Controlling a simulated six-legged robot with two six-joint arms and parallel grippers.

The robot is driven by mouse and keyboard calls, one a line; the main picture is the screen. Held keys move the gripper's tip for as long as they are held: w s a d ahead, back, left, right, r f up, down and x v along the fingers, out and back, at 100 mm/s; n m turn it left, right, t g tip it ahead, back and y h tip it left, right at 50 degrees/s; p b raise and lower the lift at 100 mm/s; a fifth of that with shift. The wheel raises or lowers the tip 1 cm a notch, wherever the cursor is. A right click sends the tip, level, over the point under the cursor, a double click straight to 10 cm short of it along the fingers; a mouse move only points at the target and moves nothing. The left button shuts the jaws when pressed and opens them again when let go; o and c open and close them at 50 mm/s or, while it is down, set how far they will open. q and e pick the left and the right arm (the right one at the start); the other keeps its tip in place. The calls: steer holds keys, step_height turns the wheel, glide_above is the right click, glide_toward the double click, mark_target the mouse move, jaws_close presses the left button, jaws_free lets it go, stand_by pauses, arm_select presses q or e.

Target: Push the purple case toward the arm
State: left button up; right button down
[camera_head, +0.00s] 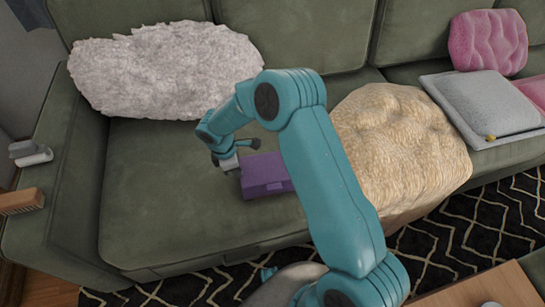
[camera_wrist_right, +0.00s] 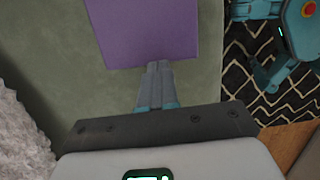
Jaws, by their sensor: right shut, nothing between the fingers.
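The purple case (camera_head: 265,174) lies flat on the green sofa seat, partly hidden behind my right arm in the head view. My right gripper (camera_head: 229,164) is shut and empty, low over the seat at the left side of the case. In the right wrist view the closed fingertips (camera_wrist_right: 158,66) point at the near edge of the purple case (camera_wrist_right: 145,30). They look at or very close to that edge; I cannot tell if they touch. The sofa arm (camera_head: 62,180) is at the left, with bare seat between it and the case. My left gripper is not in view.
A fluffy white cushion (camera_head: 165,70) leans at the back left. A beige cushion (camera_head: 400,145) sits right of the case. A grey object (camera_head: 30,153) and a brown one (camera_head: 22,201) lie on the sofa arm. Grey (camera_head: 480,103) and pink (camera_head: 489,42) cushions are far right.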

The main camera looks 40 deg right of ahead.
glide_toward(275, 168)
steer(key=f, duration=0.3)
steer(key=d+f, duration=0.1)
steer(key=f, duration=0.1)
steer(key=shift+s+f, duration=0.3)
steer(key=shift+s+d+f, duration=0.15)
steer(key=shift+d+f, duration=0.05)
steer(key=shift+f, duration=0.1)
steer(key=shift+f+b, duration=0.5)
steer(key=shift+b, duration=0.05)
steer(key=shift+a, duration=0.1)
